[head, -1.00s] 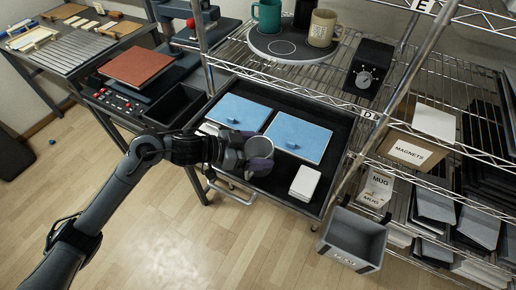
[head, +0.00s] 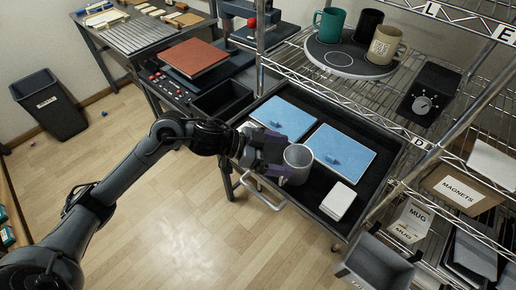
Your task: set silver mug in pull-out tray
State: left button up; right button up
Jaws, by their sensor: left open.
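The silver mug (head: 297,164) stands upright in the black pull-out tray (head: 312,192), near its front edge and in front of the blue pads. Its opening faces up. My left gripper (head: 281,157) is open at the mug's left side, with its purple fingers close to the wall. I cannot tell whether a finger still touches the mug. The tray is pulled out below the wire shelf, and its front handle (head: 264,192) shows below the gripper. My right gripper is not in view.
Two blue pads, left (head: 284,118) and right (head: 338,152), and a white block (head: 338,201) lie in the tray. Above, a round disc (head: 345,60) holds a teal, a black and a tan mug. A grey bin (head: 375,265) stands at the tray's lower right.

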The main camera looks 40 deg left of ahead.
pick_arm(q)
jog(key=v, duration=0.7)
jog(key=shift+b, duration=0.45)
